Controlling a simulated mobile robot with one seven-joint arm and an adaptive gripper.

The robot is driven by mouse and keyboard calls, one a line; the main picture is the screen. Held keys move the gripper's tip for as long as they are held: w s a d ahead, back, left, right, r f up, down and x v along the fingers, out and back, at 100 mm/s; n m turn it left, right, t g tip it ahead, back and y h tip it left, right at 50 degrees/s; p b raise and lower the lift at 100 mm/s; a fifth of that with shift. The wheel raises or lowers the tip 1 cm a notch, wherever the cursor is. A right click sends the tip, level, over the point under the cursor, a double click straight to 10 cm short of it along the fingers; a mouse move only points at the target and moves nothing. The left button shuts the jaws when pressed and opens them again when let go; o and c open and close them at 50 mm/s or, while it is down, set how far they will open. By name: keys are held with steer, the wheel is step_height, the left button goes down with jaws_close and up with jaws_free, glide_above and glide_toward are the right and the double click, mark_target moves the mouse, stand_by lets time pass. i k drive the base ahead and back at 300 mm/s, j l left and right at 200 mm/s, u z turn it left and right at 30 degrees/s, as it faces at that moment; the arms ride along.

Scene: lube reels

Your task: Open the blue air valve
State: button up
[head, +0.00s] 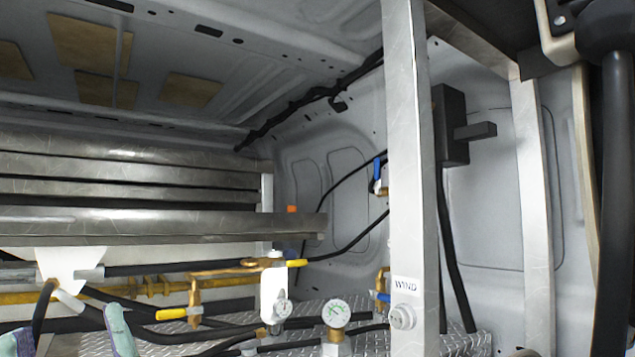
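Two blue handles show in the head view. The upper blue valve handle (377,169) points upright from a small brass fitting, left of the metal post. The lower blue valve handle (380,296) is on a brass valve beside the "WIND" label, and the post partly hides it. Which one is the air valve I cannot tell. Two teal and purple fingertips at the bottom left edge appear to be my gripper (67,328). They are wide apart with nothing clearly held between them, far left of both blue handles. The rest of the gripper is cut off by the frame.
A metal post (408,150) stands right of the blue handles. Yellow-handled valves (172,313), a pressure gauge (336,313) and black hoses (150,265) crowd the lower area. Long metal beams (140,222) span the left. A black box (451,122) is behind the post.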

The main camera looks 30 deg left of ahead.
mark_target(377, 161)
steer(key=i+u, duration=0.35)
steer(key=i+l+u, duration=0.1)
steer(key=u, duration=0.25)
